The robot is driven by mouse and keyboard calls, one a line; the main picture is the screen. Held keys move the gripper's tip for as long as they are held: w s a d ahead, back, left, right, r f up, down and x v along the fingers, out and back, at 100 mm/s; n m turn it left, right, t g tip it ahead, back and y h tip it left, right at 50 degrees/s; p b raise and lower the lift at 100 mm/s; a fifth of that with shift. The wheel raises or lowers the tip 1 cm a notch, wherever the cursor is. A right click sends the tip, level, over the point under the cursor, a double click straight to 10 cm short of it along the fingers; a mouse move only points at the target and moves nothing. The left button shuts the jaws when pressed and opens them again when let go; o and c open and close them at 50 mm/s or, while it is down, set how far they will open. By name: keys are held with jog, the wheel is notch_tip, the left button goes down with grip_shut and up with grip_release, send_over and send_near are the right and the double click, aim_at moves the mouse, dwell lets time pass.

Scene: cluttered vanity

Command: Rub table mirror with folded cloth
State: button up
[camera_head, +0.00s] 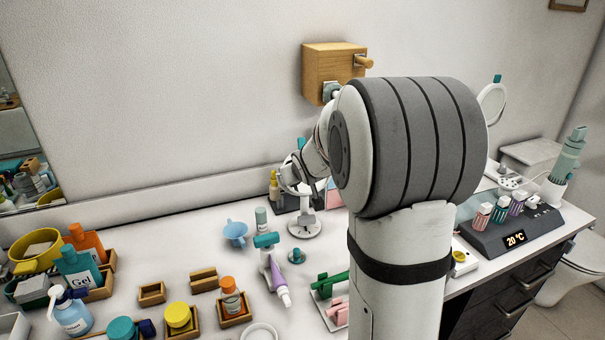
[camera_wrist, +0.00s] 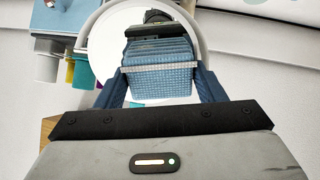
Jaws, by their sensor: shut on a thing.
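My gripper (camera_wrist: 160,84) is shut on the blue, ribbed folded cloth (camera_wrist: 160,72), which sits between its two dark blue fingers in the wrist view. The round table mirror (camera_wrist: 104,48) with its pale rim is right behind the cloth, which covers its middle. I cannot tell whether the cloth touches the glass. In the head view, the mirror's white round base (camera_head: 303,227) stands on the counter near the wall. My arm hides part of the mirror there, and the cloth cannot be made out.
A wooden box (camera_head: 327,68) is on the wall above. A dark unit with a display (camera_head: 507,232) is at right. Little counter is free beside the mirror base.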

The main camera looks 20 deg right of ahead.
jog(key=shift+s+a+r+p, duration=0.15)
jog(key=shift+s+r+p, duration=0.2)
jog(key=shift+p, duration=0.05)
jog(key=shift+p+v, duration=0.95)
jog(key=shift+v, duration=1.4)
jog(key=shift+f, duration=0.1)
jog(key=shift+s, duration=0.1)
jog(key=p+v, duration=0.1)
jog(key=v, duration=0.2)
jog(key=shift+p, duration=0.35)
